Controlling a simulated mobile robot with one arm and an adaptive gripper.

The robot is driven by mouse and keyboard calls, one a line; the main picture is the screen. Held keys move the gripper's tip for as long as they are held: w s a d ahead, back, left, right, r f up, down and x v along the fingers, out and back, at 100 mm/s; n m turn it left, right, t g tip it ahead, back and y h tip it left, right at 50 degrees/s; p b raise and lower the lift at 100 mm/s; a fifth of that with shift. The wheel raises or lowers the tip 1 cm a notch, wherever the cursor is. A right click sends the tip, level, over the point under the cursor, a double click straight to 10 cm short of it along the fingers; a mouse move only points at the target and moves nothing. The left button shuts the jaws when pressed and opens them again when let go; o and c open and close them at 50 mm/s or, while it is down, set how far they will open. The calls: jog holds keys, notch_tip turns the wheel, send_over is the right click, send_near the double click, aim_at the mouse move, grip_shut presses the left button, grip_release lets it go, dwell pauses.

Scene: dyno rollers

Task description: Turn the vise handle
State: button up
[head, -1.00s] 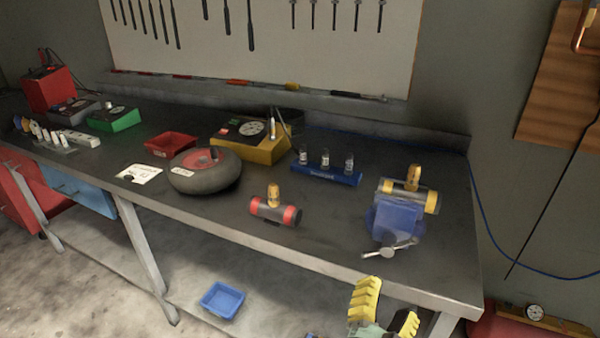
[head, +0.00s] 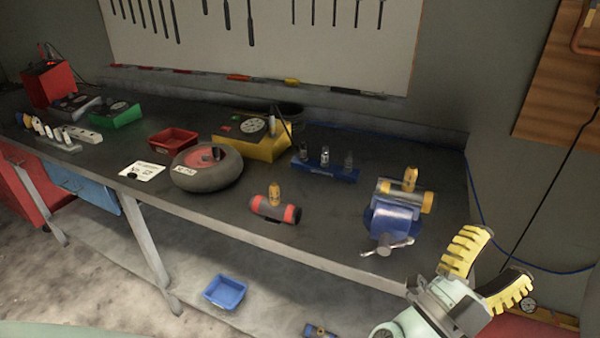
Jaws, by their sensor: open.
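The blue vise (head: 396,222) stands at the right front edge of the dark workbench. Its metal bar handle (head: 388,247) shows at its front, low, lying slightly tilted. A cylinder with yellow ends (head: 405,194) lies in the top of the vise, with a small yellow piece above it. My gripper (head: 498,267) has yellow ribbed fingers. It is open and empty, in front of the bench, to the right of and apart from the vise handle in the picture.
A red-ended cylinder (head: 275,209), a black wheel (head: 206,168) and a blue rack (head: 325,170) are on the bench left of the vise. A blue bin (head: 225,291) sits below the bench. A blue cable (head: 478,215) hangs at the right.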

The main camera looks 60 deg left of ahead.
jog(key=d+r+m+t+h+p, duration=0.1)
jog(key=d+r+m+h, duration=0.2)
jog(key=d+r+h, duration=0.1)
jog(key=shift+w+d+r+m+h, duration=0.35)
jog(key=shift+r+h, duration=0.55)
jog(key=shift+h, duration=0.5)
